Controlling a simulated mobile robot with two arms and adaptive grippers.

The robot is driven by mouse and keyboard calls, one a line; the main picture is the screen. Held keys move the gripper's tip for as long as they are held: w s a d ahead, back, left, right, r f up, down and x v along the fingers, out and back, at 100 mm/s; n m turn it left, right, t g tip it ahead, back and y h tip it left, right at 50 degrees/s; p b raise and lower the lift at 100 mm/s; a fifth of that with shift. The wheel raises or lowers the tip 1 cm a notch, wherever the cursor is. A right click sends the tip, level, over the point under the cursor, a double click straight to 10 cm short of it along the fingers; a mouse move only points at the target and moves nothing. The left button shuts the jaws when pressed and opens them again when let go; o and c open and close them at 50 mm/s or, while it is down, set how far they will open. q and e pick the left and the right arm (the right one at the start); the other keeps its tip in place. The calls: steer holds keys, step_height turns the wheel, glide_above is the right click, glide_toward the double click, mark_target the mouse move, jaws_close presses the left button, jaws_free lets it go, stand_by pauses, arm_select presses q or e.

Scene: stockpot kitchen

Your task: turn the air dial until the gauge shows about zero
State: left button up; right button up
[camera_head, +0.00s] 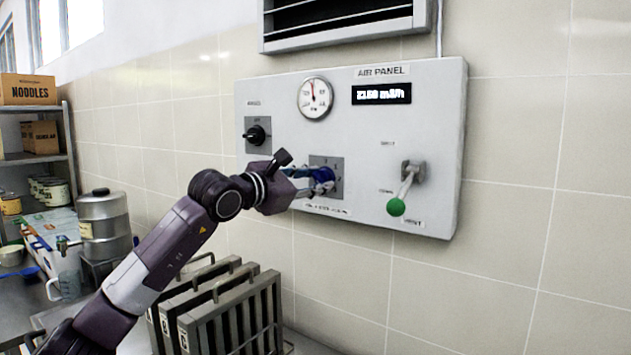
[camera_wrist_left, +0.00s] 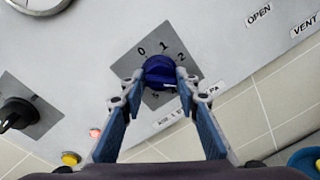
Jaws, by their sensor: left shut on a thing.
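The air panel (camera_head: 290,100) is a grey box on the tiled wall. Its round gauge (camera_head: 315,98) has a red needle pointing up, slightly left; the scale is too small to read. The air dial is a blue knob (camera_wrist_left: 160,72) on a grey square plate marked 0, 1, 2 and more. My left gripper (camera_wrist_left: 160,77) is shut on the blue knob, one finger on each side; it also shows in the head view (camera_head: 318,181), where it hides much of the knob. My right gripper is not in view.
A black rotary switch (camera_head: 257,135) sits left of the dial. A green-knobbed lever (camera_head: 397,206) points down at right, by the VENT label. Grey metal racks (camera_head: 222,318) stand below my arm. A metal container (camera_head: 105,225) and shelves stand left.

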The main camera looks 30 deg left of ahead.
arm_select(q)
steer(key=o, duration=1.2)
steer(key=shift+c, duration=0.2)
steer(key=v, duration=1.2)
steer(key=shift+s, duration=0.1)
